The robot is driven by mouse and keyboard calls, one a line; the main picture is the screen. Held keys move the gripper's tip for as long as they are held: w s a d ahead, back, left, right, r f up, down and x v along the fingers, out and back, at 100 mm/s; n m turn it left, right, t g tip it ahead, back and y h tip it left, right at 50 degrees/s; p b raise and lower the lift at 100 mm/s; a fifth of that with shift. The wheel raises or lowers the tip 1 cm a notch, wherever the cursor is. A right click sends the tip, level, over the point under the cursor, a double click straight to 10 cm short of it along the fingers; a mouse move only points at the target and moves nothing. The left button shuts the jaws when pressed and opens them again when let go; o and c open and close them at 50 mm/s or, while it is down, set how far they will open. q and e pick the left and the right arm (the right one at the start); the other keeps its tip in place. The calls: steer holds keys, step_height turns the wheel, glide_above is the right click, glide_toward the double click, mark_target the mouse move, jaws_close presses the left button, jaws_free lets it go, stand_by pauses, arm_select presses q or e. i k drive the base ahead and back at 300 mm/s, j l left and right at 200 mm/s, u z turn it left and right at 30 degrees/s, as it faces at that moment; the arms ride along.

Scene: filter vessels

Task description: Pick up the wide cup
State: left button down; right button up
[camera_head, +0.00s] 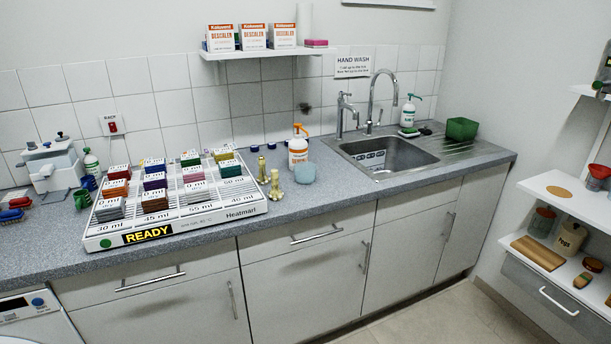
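Neither of my grippers shows in the head view.
A sink (392,158) with taps is to the right. A green tub (462,128) stands by the drainer. The counter's front strip near the cup is clear.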

mark_target(300, 174)
steer(key=i+l, duration=0.25)
steer(key=l, duration=0.15)
steer(key=i+l+u, duration=0.1)
steer(key=i+l, duration=0.35)
steer(key=l, duration=0.3)
steer(key=i+l+u, duration=0.1)
steer(key=i+l, duration=0.15)
steer(key=l, duration=0.2)
